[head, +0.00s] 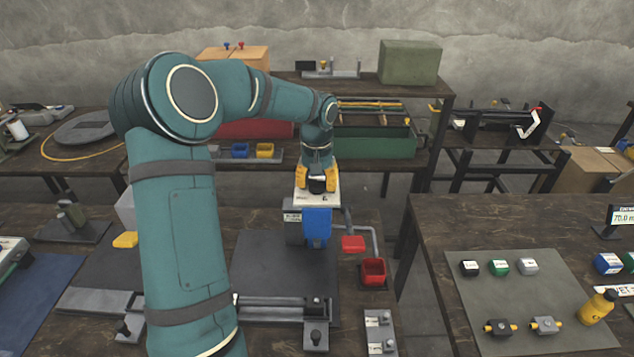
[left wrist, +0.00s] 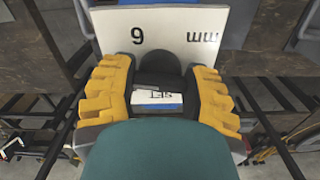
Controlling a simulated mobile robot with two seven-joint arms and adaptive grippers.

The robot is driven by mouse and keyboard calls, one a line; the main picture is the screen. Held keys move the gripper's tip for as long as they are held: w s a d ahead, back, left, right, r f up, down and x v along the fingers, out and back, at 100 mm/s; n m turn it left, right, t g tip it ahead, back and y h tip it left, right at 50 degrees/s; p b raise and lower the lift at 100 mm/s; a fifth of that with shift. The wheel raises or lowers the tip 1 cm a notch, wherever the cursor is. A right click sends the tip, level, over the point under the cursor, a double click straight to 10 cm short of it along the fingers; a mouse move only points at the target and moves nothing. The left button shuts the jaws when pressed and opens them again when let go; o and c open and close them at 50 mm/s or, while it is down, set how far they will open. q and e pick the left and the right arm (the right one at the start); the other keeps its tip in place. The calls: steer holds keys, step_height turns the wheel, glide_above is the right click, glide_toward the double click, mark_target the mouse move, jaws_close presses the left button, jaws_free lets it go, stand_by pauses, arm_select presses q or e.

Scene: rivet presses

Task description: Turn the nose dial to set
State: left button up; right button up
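The rivet press (head: 317,226) has a blue front and a white plate (head: 325,194) near its top. The dark nose dial (head: 316,187) sits at that plate. In the left wrist view, the dark round dial (left wrist: 158,66) stands in front of the white plate (left wrist: 190,30), marked with a 6 and "mm". My left gripper (head: 317,180) reaches down over the dial. Its yellow fingers (left wrist: 160,85) are spread on both sides of the dial, with narrow gaps seeming to show; contact is unclear. The dial's setting is not readable. My right gripper is not in view.
A red cup (head: 373,270) and red lever pad (head: 353,244) stand right of the press. A right-hand table holds a grey mat (head: 520,285) with small coloured blocks and a yellow bottle (head: 597,307). A green crate (head: 375,142) stands behind. A gap separates the front tables.

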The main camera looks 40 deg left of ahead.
arm_select(q)
steer(key=shift+n, duration=0.3)
steer(key=n, duration=0.4)
steer(key=shift+b, duration=0.35)
steer(key=n, duration=0.5)
steer(key=shift+r, duration=0.1)
steer(key=n+p, duration=0.1)
steer(key=n, duration=0.4)
steer(key=shift+p, duration=0.4)
steer(key=n+p, duration=0.2)
steer(key=n, duration=0.3)
steer(key=shift+n, duration=0.3)
steer(key=o, duration=1.2)
